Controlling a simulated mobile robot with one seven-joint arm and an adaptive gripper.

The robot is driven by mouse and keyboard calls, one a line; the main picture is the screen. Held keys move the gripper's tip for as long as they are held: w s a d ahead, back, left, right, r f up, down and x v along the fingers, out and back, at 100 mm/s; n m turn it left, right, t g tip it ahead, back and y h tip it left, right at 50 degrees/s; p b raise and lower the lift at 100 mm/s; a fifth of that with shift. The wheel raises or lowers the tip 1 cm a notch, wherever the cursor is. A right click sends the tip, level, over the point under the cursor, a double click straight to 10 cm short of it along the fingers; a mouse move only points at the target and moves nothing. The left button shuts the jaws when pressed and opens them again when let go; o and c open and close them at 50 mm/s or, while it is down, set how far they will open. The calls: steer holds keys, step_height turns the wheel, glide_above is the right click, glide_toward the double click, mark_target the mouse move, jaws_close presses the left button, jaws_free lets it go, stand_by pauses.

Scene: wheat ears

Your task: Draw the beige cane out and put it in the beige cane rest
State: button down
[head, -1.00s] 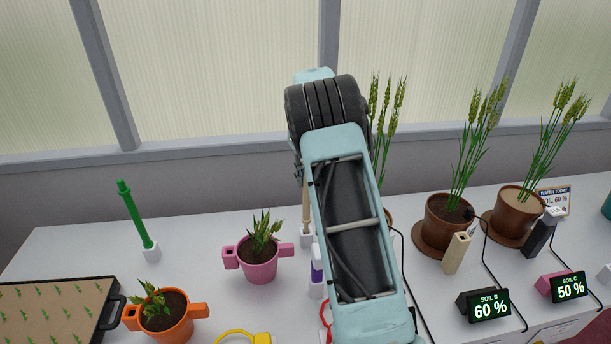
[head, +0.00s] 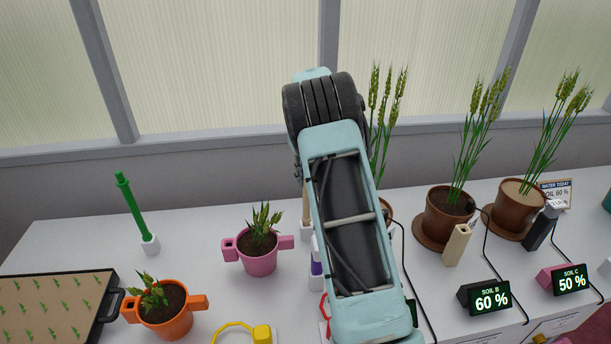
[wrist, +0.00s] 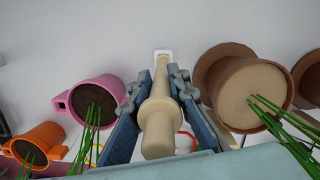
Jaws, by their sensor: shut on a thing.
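The beige cane (wrist: 160,105) is between the two fingers of my gripper (wrist: 158,100), which is shut on it, in the wrist view. Its far, thin end points down to a small white block (wrist: 163,54); I cannot tell how deep it sits there. In the head view a short part of the cane (head: 306,205) shows left of my arm, which hides my fingers and most of the cane. A beige upright block (head: 457,245) with a dark hole in its top stands right of my arm, in front of a brown pot; it looks like the beige cane rest.
A green cane (head: 131,207) stands in a white block at the left. Pink (head: 257,262) and orange (head: 167,322) pots stand left of my arm. Brown wheat pots (head: 445,215), cables and soil displays (head: 484,297) crowd the right. A seedling tray (head: 60,308) lies at the front left.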

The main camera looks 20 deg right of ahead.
steer(key=shift+f+b, duration=0.35)
steer(key=shift+f, duration=0.45)
steer(key=c, duration=1.8)
jaws_free()
steer(key=shift+o, duration=0.2)
steer(key=shift+r, duration=0.1)
